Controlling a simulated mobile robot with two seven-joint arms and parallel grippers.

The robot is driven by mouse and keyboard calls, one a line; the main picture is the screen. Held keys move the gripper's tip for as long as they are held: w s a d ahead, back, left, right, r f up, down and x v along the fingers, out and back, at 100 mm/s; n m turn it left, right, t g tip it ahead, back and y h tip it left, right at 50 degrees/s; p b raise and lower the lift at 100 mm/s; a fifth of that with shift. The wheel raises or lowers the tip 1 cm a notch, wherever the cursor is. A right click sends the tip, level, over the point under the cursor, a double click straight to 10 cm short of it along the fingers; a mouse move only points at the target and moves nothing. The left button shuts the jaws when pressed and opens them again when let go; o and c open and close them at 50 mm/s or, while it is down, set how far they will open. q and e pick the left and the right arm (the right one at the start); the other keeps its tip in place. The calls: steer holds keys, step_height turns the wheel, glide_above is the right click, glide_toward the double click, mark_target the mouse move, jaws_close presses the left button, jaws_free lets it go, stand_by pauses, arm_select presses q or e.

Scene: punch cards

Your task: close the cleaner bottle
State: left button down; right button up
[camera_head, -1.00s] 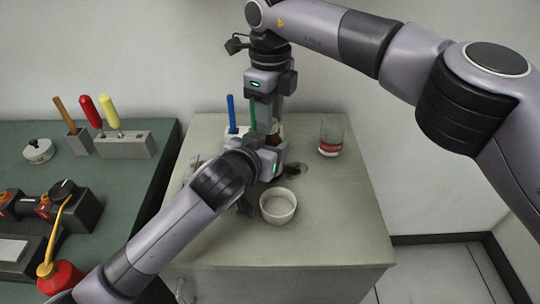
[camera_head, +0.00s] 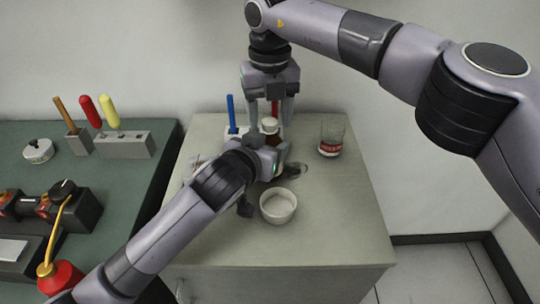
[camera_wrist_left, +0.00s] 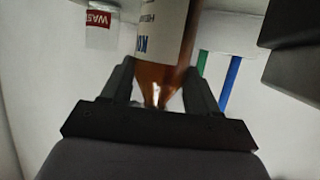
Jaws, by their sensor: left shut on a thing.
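The cleaner bottle (camera_wrist_left: 160,40) is brown with a pale printed label. My left gripper (camera_wrist_left: 158,82) is shut on it, one finger on each side. In the head view, the bottle's white cap (camera_head: 270,124) shows at its top, above my left gripper (camera_head: 268,156), which hides most of the bottle. I cannot tell how tightly the cap sits. My right gripper (camera_head: 268,108) points down just above the cap, its fingers apart with nothing visible between them in its grasp.
A white bowl (camera_head: 278,207) stands in front of the bottle. A glass jar with a red label (camera_head: 331,137) stands to the right. A blue pen (camera_head: 231,112) stands upright behind. The grey cabinet top (camera_head: 345,215) is free at the right front.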

steer(key=shift+r, duration=0.1)
steer(key=shift+r, duration=2.2)
steer(key=shift+c, duration=0.4)
step_height(320, 180, up, 2)
steer(key=n, duration=0.5)
steer(key=shift+w+n, duration=0.1)
steer(key=shift+n, duration=0.2)
steer(key=n, duration=0.1)
steer(key=r+n, duration=0.1)
steer(key=n, duration=0.3)
steer(key=shift+r, duration=0.25)
steer(key=shift+f, duration=0.15)
